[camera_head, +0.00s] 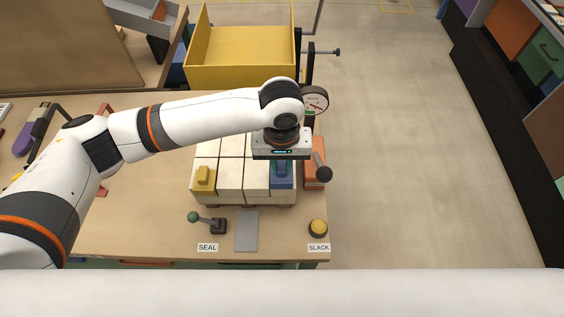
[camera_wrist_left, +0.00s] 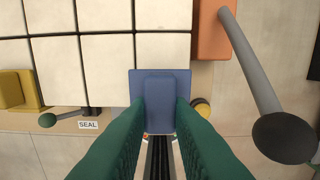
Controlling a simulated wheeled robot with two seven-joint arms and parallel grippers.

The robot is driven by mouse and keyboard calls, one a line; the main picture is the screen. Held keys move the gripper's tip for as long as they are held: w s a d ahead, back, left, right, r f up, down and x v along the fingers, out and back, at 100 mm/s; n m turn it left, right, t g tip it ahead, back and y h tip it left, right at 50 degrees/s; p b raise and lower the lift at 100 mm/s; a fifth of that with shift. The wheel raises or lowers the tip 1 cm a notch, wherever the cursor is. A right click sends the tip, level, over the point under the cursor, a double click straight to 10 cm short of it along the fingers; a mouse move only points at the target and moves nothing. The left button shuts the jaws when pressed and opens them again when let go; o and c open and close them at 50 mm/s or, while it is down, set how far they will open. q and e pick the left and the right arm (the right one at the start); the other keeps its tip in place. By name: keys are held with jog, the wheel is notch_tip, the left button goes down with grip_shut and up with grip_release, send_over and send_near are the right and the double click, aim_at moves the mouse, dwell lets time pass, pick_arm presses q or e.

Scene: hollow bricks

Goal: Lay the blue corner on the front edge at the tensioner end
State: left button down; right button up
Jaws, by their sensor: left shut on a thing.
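The blue corner (camera_head: 283,184) is in my left gripper (camera_head: 281,167), at the front right edge of the block of white bricks (camera_head: 230,176). In the left wrist view the green fingers are shut on the raised middle of the blue corner (camera_wrist_left: 160,76), and its plate overlaps the front edge of the bricks (camera_wrist_left: 105,62). I cannot tell whether it rests on them. The orange tensioner (camera_head: 314,176) with its grey, dark-knobbed lever (camera_wrist_left: 250,65) stands just right of the bricks. My right gripper is not in view.
A yellow corner (camera_head: 204,180) sits on the front left edge of the bricks. In front are a green-knobbed lever (camera_head: 207,221) by the SEAL label, a grey plate (camera_head: 246,231) and a yellow button (camera_head: 318,228) by the SLACK label. A yellow bin (camera_head: 240,75) stands behind.

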aim_at(281, 167)
pick_arm(q)
jog(key=shift+a+f, duration=0.15)
jog(key=shift+f, duration=0.4)
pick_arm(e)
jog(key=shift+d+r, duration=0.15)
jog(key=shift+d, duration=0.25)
pick_arm(q)
jog(key=c, duration=1.3)
grip_release()
jog(key=shift+f, duration=0.1)
jog(key=shift+r, duration=0.4)
notch_tip(281, 167, up, 12)
jog(key=b, duration=0.2)
jog(key=shift+f+b, duration=0.25)
jog(key=shift+b, duration=0.15)
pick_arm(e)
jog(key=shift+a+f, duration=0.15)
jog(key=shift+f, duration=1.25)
